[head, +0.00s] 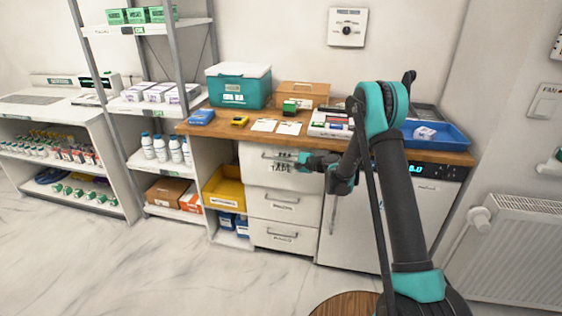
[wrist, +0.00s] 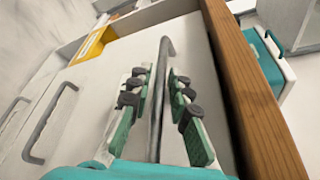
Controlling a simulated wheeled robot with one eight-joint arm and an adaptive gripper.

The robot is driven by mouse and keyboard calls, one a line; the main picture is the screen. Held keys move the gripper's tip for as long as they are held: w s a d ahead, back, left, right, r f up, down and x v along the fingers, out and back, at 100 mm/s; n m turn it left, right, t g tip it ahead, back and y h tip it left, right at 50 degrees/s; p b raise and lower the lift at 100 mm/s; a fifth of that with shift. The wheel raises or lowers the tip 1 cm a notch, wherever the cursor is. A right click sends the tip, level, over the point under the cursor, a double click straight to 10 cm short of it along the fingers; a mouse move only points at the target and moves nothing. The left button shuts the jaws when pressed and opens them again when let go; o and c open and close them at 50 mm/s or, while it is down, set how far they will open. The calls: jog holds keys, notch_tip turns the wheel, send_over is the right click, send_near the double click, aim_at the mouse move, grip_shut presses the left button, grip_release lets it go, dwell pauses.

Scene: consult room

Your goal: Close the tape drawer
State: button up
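The tape drawer (head: 258,174) is the top white drawer of the unit under the wooden counter, with "TAPE" lettered on its front. Its front appears to stand a little proud of the drawers below. My gripper (head: 303,161) is at its front, by the bar handle (head: 272,156), partly covering the lettering. In the wrist view, my gripper (wrist: 159,76) has its two fingers on either side of the grey handle (wrist: 165,46). Gaps show between the handle and the finger pads, so it is open around the bar. The drawer's inside is hidden.
Two more closed drawers (head: 284,207) sit below. A yellow bin (head: 224,188) stands in the open shelf to the left, and a white appliance (head: 352,225) is on the right. The wooden counter edge (wrist: 250,85) runs close beside my gripper.

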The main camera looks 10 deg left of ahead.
grip_shut()
jog(key=shift+w+d, duration=0.15)
jog(key=shift+w, duration=1.4)
grip_release()
jog(key=v, duration=1.2)
